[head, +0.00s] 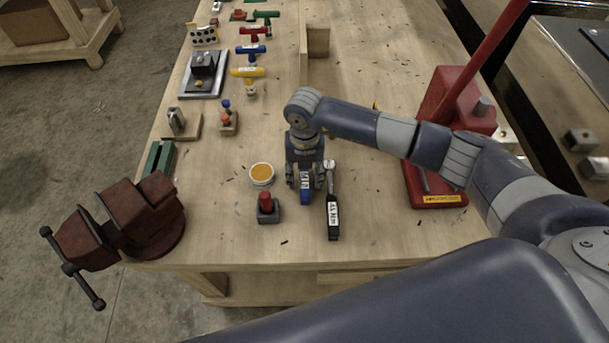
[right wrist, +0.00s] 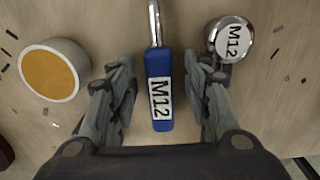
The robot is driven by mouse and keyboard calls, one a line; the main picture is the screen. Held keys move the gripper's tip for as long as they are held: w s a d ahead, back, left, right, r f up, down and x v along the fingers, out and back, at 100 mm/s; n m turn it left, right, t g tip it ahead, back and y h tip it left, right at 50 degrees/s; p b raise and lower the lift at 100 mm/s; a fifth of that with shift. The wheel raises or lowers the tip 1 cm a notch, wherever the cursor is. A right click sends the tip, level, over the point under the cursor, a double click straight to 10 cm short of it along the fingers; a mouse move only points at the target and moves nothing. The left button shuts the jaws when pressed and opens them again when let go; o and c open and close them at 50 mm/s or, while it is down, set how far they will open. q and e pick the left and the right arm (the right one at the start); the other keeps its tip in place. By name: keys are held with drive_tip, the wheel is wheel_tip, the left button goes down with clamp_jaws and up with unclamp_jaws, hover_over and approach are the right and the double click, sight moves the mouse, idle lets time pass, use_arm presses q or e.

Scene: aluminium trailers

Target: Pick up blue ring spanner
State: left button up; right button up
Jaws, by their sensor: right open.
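In the right wrist view my right gripper (right wrist: 160,100) is open, one finger on each side of the handle. Gaps show between both fingers and the handle. The far end of the spanner is cut off by the top of that view. My left gripper is not in view.
A black-handled tool (head: 332,205) lies close to the right of my gripper. A tin with orange contents (head: 262,174) and a red-topped block (head: 267,208) stand to the left. A red vise (head: 140,215) and a red press (head: 440,150) flank the bench (head: 375,225).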

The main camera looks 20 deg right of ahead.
clamp_jaws()
drive_tip(key=shift+r, duration=0.1)
